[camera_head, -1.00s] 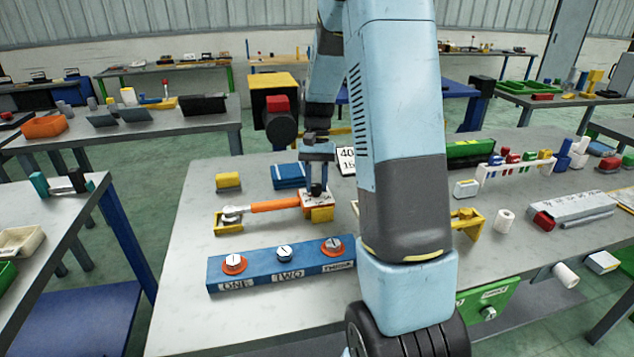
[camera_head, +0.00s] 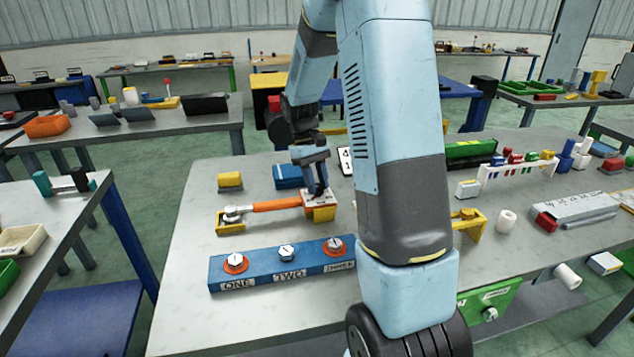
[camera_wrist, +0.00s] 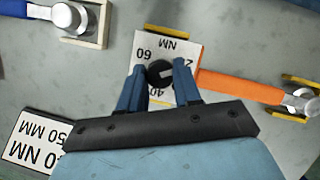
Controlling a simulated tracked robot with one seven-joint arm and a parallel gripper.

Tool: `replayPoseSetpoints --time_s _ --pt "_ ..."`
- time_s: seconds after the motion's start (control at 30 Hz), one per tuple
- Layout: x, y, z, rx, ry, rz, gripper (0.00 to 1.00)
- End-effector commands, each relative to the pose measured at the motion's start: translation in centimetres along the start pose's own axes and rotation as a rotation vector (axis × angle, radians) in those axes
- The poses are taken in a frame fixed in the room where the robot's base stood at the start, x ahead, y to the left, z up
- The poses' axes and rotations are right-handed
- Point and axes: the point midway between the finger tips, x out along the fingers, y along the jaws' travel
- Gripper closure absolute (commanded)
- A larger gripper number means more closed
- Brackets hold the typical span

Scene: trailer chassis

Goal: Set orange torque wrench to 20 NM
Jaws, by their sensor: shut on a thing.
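The orange torque wrench (camera_head: 275,205) lies across yellow holders on the table. Its head end is at the left and its white dial plate (camera_head: 322,197) at the right. In the wrist view, the orange handle (camera_wrist: 245,88) runs right from the dial plate (camera_wrist: 150,40), which shows "NM", "60" and a partly covered "40". Another number at the right is mostly hidden. My gripper (camera_head: 320,192) is over the dial. In the wrist view, my gripper (camera_wrist: 159,76) has its blue fingers shut on the round black knob (camera_wrist: 158,67). A light mark on the knob points rightward.
A blue block (camera_head: 262,273) with dials labelled ONE and TWO lies in front of the wrench. A white number card (camera_wrist: 40,140) and a blue-handled wrench (camera_wrist: 40,13) are near the dial.

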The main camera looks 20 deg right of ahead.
Motion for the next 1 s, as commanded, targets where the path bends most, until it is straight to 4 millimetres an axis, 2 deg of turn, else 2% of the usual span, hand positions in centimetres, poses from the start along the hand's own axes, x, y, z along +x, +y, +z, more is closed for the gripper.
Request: replayPoseSetpoints --time_s 0.47,0.5,0.73,1.0 --pt "-0.01 -0.05 -0.02 -0.013 0.001 0.005 0.97" --pt "-0.01 -0.05 -0.02 -0.013 0.001 0.005 0.65" --pt "0.0 -0.03 -0.01 -0.013 0.001 0.005 0.43" --pt "-0.07 -0.02 -0.01 -0.012 0.001 0.005 0.42"
